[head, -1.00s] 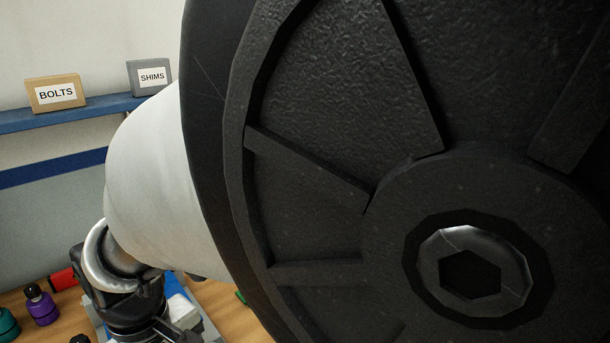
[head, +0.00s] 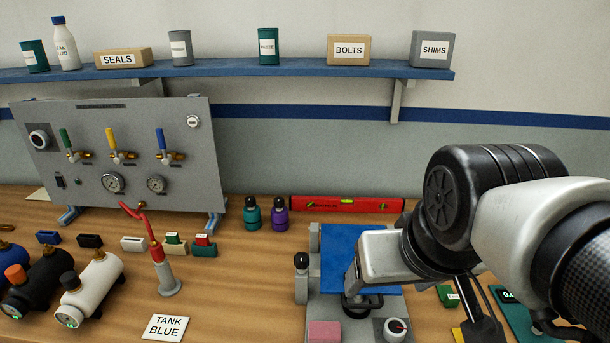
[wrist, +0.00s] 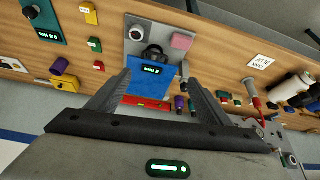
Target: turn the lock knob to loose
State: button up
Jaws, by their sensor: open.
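My gripper (wrist: 158,72) is open and empty in the wrist view, its two grey fingers spread on either side of a blue pad (wrist: 148,84). The pad also shows in the head view (head: 345,240), on a grey fixture, partly covered by my arm. A round grey knob with a dark face and a red mark (head: 395,329) sits at the fixture's front; it also shows in the wrist view (wrist: 135,33), apart from my fingers. A black rounded part (wrist: 153,54) stands by the pad. No lock label is readable. My fingertips are not clear in the head view.
A black-topped post (head: 301,264) and a pink block (head: 324,331) are on the fixture. A red level (head: 345,204) lies behind it. A gauge panel (head: 125,155), bottles and tanks stand left. Small boxes and a green display device (head: 515,312) are right.

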aim_at(301, 261)
jog(key=k+j+z, duration=0.2)
jog(key=j, duration=1.1)
jog(key=i, duration=0.1)
